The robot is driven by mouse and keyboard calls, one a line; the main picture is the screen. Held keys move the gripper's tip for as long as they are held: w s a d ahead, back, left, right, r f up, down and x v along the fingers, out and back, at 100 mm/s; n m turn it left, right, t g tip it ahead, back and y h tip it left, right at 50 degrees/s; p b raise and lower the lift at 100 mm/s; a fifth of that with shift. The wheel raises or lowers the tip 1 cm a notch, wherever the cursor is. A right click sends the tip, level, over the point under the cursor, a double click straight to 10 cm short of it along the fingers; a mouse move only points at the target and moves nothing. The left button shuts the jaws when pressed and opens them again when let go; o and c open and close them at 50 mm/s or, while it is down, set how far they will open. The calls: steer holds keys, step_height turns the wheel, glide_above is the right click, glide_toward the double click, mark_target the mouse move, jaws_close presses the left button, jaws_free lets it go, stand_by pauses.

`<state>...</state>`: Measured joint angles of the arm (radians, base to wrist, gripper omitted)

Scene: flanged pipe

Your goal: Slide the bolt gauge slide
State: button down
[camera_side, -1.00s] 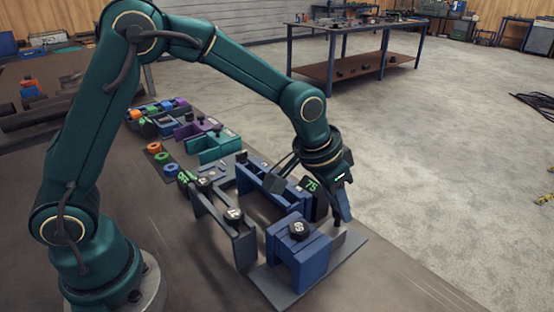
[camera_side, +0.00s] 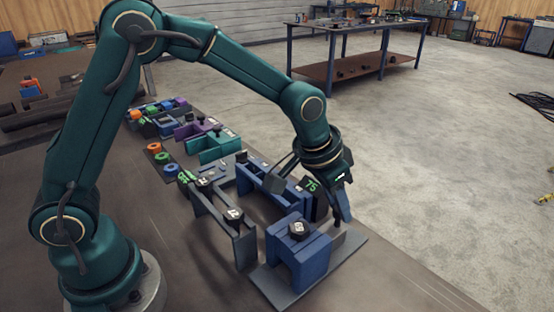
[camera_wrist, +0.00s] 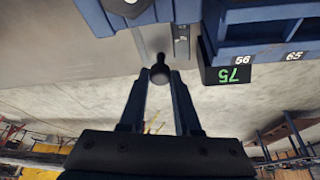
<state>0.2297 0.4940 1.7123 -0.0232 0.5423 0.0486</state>
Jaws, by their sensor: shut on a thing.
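My gripper (camera_side: 342,218) points down over the right end of a grey base plate (camera_side: 350,254), beside a blue block (camera_side: 312,262) with a black knob on top. In the wrist view my gripper (camera_wrist: 160,78) is closed around a dark round-ended handle (camera_wrist: 160,72), which sits between the fingertips. The handle's stem runs up the picture toward a grey strip (camera_wrist: 181,40) and plate. In the side view a small grey upright piece (camera_side: 338,238) stands beside the fingertips. Whether the handle joins that piece is hard to tell.
A black display reading green 75 (camera_side: 312,186) stands close behind my gripper and shows in the wrist view too (camera_wrist: 228,76). A blue frame (camera_side: 262,182) and a grey gauge (camera_side: 236,236) stand to the left. Open floor (camera_side: 440,190) lies to the right.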

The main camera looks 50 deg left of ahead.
steer(key=shift+w, duration=0.1)
steer(key=shift+w, duration=1.3)
steer(key=c, duration=0.6)
jaws_free()
steer(key=shift+s+r, duration=0.1)
steer(key=shift+r, duration=0.05)
steer(key=shift+v, duration=2.45)
